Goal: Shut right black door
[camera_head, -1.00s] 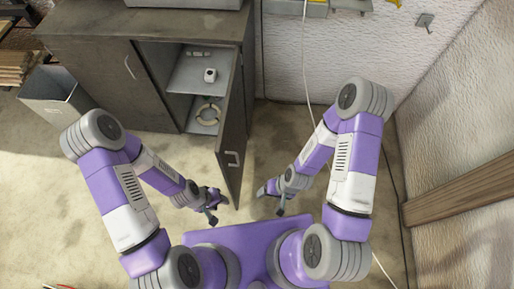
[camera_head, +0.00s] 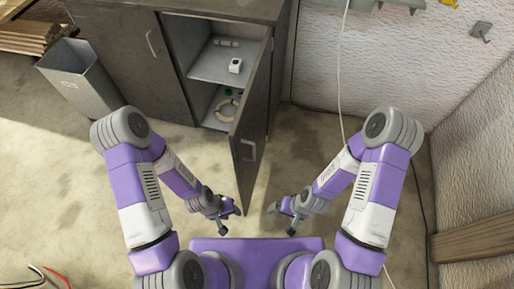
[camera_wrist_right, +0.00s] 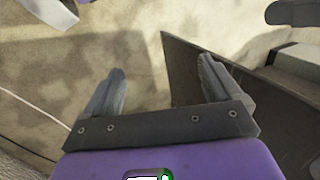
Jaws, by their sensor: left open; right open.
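The right black door (camera_head: 252,125) of the dark cabinet stands wide open in the head view, swung out toward me, with a light handle (camera_head: 248,151) on its face. My left gripper (camera_head: 228,216) is open and empty to the left of the door's lower front edge. My right gripper (camera_head: 283,217) is open and empty to the right of that edge, apart from it in the head view. In the right wrist view my open right fingers (camera_wrist_right: 160,90) show, with a dark panel (camera_wrist_right: 215,110), seemingly the door, behind and beside the right-hand finger.
The cabinet's closed left door (camera_head: 130,60) is beside the opening. Its shelf (camera_head: 215,68) holds a small white object (camera_head: 236,65); a pale ring (camera_head: 227,111) lies below. A grey bin (camera_head: 85,80) stands left. A white cable hangs by the wall. Floor right of the door is clear.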

